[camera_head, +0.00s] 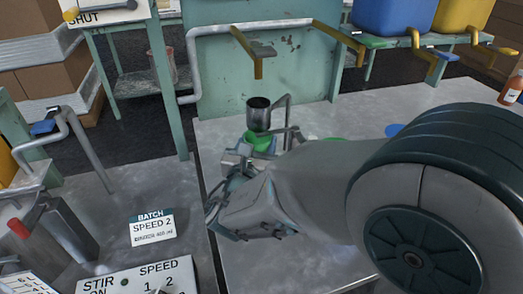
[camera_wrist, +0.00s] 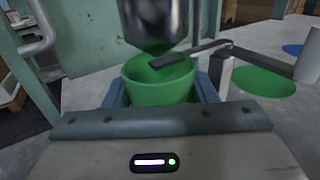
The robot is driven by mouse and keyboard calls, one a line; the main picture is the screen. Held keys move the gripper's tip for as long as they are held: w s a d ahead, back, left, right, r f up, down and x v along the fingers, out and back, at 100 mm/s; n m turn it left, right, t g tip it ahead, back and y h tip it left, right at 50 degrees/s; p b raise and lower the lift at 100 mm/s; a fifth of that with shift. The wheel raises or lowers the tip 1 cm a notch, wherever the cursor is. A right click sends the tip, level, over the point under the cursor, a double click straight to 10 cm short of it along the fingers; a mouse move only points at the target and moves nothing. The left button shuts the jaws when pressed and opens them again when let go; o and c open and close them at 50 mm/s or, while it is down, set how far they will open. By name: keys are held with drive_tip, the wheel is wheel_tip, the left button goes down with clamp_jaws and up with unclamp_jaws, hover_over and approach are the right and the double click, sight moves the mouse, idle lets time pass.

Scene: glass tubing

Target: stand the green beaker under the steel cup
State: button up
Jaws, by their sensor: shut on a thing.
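The green beaker (camera_wrist: 160,88) is between the fingers of my gripper (camera_wrist: 160,100) in the wrist view. It stands upright and its open rim faces up. In the head view the beaker (camera_head: 258,140) shows just below the steel cup (camera_head: 258,113), partly hidden by my gripper (camera_head: 245,152). The steel cup (camera_wrist: 152,22) hangs above the beaker in the wrist view, its rounded bottom over the far part of the beaker's mouth. A dark flat lever (camera_wrist: 190,53) reaches across the beaker's rim area. I cannot tell whether the beaker touches the table.
A green disc (camera_wrist: 263,80) lies on the grey table right of the beaker, and a blue disc (camera_head: 394,130) lies farther right. A bent pipe post (camera_head: 288,112) stands beside the cup. A green panel (camera_head: 255,70) with yellow-ended pipes rises behind.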

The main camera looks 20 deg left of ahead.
sight(259, 150)
drive_tip(key=f, duration=0.1)
drive_tip(key=w+f+b, duration=0.1)
drive_tip(key=f, duration=0.1)
drive_tip(key=shift+a, duration=0.1)
drive_tip(key=shift+f, duration=0.25)
drive_tip(key=shift+f, duration=0.2)
drive_tip(key=o, duration=1)
drive_tip(key=shift+r, duration=0.1)
drive_tip(key=shift+r, duration=0.15)
drive_tip(key=s, duration=0.4)
drive_tip(key=s+d, duration=0.1)
drive_tip(key=s, duration=0.2)
drive_tip(key=s+d, duration=0.1)
drive_tip(key=s, duration=0.3)
drive_tip(key=shift+s+d+p, duration=0.1)
drive_tip(key=shift+s+p, duration=0.25)
